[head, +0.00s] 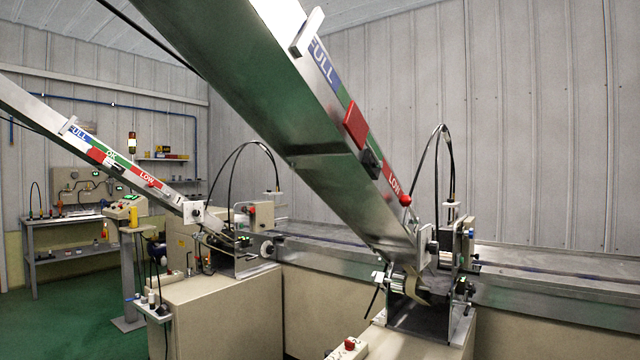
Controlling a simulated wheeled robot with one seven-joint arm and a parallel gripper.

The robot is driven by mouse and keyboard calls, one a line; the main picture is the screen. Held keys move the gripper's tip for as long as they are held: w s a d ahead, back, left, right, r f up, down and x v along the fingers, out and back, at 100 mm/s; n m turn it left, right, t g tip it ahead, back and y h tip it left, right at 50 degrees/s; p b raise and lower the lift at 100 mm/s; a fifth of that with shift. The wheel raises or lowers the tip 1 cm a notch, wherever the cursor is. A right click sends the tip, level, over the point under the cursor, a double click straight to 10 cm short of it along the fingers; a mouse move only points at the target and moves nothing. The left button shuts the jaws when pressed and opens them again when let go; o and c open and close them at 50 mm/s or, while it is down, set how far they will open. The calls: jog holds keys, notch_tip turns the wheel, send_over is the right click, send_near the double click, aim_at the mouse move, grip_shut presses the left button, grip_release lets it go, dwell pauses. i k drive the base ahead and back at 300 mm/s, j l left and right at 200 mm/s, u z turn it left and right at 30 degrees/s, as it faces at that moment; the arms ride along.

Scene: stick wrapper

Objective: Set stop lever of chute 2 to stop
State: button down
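Two sloped metal chutes with FULL and LOW labels are in the head view. The near chute (300,140) runs from the top down to the right. The far chute (60,128) is at the left and has a mark that looks like a 1 near its lower end. I cannot read a number on the near one. A red ball knob (405,200) sits on the near chute's edge beside LOW; whether it is the stop lever, and its setting, I cannot tell. A red plate (355,125) and a black block (371,163) sit higher on that edge. My gripper is not in view.
Each chute ends at a metal feeder with black hoses, the near feeder (430,300) and the far feeder (235,250), on beige cabinets. A conveyor (340,248) runs behind. A control box on a post (125,207) and a workbench (70,240) stand left. Green floor shows lower left.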

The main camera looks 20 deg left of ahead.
aim_at(405, 200)
jog(key=i+u, duration=0.45)
jog(key=i+l+u, duration=0.15)
jog(key=i+u, duration=0.25)
